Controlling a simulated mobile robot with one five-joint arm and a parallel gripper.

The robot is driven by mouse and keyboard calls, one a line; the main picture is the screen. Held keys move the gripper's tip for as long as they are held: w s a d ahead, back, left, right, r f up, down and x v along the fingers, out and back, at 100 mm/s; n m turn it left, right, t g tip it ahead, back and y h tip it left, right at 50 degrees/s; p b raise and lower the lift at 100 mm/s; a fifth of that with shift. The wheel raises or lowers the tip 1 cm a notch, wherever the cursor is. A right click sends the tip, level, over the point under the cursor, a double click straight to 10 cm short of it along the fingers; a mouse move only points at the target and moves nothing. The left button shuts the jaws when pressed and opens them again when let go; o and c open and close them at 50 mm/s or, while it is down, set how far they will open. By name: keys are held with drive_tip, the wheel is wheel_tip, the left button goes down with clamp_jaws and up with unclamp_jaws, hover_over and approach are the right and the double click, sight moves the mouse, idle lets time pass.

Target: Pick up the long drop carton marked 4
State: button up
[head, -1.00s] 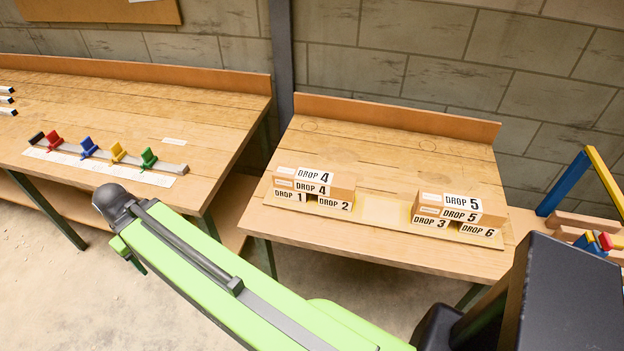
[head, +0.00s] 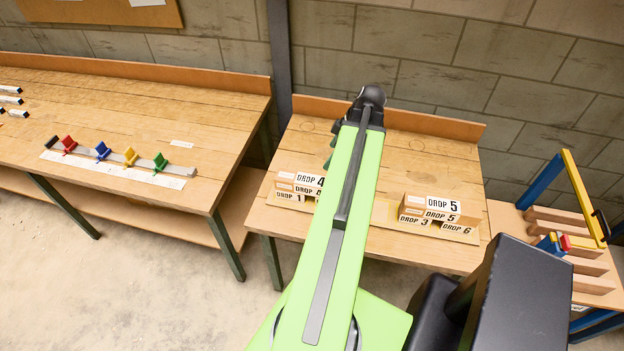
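The long drop carton marked 4 (head: 308,180) is a tan box with white DROP 4 labels on its top and front. It lies across the small DROP 1 carton (head: 288,196) at the left of the right-hand bench. My green arm crosses in front and hides its right end and the carton under that end. My gripper does not show; the black far end of my arm reaches over the back of this bench, and whatever hangs below it is mostly hidden.
The DROP 5 carton (head: 443,205) rests on the DROP 3 (head: 413,219) and DROP 6 (head: 460,228) cartons to the right. The left bench (head: 130,110) holds a rail with coloured clips (head: 102,151). A blue and yellow frame (head: 583,195) stands at far right.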

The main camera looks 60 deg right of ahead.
drive_tip(key=b, duration=1.2)
approach(312, 180)
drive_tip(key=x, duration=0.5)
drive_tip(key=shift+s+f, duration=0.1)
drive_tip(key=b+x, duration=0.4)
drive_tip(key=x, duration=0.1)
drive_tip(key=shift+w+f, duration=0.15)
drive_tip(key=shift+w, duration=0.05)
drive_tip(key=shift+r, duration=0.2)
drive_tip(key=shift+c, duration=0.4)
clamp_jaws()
